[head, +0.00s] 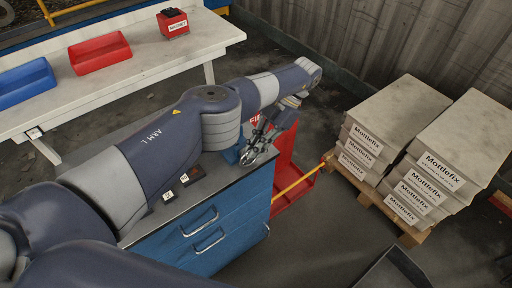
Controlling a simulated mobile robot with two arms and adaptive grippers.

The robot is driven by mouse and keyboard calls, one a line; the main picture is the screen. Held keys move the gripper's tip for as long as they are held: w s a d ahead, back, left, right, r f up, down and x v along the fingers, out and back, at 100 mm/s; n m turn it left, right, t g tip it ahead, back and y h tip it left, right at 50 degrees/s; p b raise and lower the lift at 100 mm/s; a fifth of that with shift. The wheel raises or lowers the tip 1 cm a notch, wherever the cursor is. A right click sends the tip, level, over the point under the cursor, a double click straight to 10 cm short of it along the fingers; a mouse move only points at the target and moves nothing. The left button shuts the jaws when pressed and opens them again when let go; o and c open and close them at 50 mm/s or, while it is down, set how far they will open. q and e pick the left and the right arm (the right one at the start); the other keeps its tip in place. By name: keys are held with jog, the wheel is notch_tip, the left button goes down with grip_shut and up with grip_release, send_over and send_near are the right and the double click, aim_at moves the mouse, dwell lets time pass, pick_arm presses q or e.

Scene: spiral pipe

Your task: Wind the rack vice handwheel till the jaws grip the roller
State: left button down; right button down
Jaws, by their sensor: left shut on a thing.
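My left gripper (255,148) reaches down over the far right corner of the blue cabinet's top. It is shut on a small part that looks like the vice handwheel, which the fingers mostly cover. A bit of blue metal (231,156), seemingly the rack vice, shows just left of the fingers, partly behind my arm. I cannot make out the jaws or the roller; my left arm hides much of that area. My right gripper is not in view.
A pallet of Mottlefix boxes (440,170) stands right. A white bench (130,75) holds a red bin (100,54) and a blue bin (27,86).

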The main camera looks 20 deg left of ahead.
pick_arm(q)
jog(key=shift+w, duration=0.1)
dwell(0.3)
dwell(0.3)
jog(key=c, duration=2)
grip_release()
